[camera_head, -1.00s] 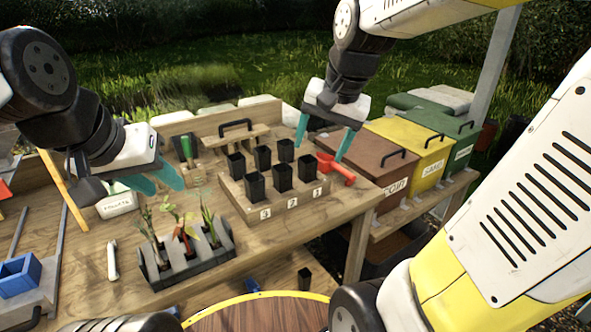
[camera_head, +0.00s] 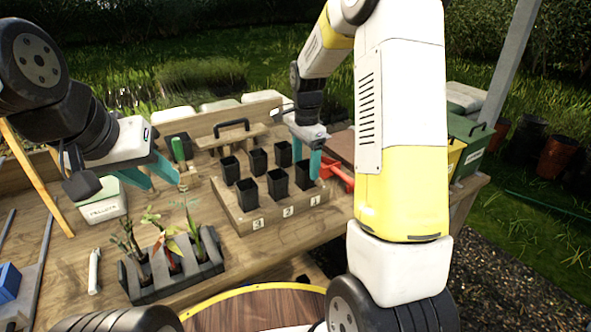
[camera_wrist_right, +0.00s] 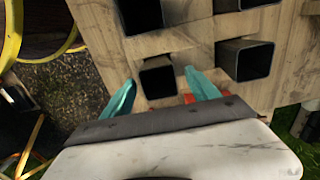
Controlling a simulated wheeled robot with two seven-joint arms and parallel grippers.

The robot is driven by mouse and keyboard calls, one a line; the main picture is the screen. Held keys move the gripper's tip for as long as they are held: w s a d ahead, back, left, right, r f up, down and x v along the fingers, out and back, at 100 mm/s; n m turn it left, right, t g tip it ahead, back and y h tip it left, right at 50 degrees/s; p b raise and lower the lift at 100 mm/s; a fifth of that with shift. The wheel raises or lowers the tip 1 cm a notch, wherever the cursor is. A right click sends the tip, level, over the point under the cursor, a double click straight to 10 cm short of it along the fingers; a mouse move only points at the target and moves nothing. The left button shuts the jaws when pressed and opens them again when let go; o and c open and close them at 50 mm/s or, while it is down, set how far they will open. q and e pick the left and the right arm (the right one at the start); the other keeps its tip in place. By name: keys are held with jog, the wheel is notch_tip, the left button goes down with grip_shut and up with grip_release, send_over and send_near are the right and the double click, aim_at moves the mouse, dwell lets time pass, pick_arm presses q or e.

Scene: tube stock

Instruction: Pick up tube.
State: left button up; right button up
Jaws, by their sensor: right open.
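Several black square tubes stand upright in a wooden block (camera_head: 232,213) with number labels along its front. My right gripper (camera_head: 306,163) is open, pointing down at the tube (camera_head: 303,179) in the block's front right corner. In the right wrist view my right gripper (camera_wrist_right: 162,92) has one teal finger on either side of a tube (camera_wrist_right: 157,80). I cannot tell whether the fingers touch it. Another tube (camera_wrist_right: 246,59) stands close by the finger on the right. My left gripper (camera_head: 163,184) is open and empty above the bench, left of the block.
A red scoop (camera_head: 338,175) lies just right of the block. A dark tray (camera_head: 150,290) of seedlings stands in front, and a green-handled tool (camera_head: 179,149) behind. My right arm hides much of the bins at right.

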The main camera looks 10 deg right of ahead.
aim_at(306, 174)
notch_tip(306, 174, down, 4)
jog(key=shift+r, duration=0.15)
jog(key=shift+s, duration=0.1)
jog(key=c, duration=1.4)
jog(key=shift+r, duration=0.15)
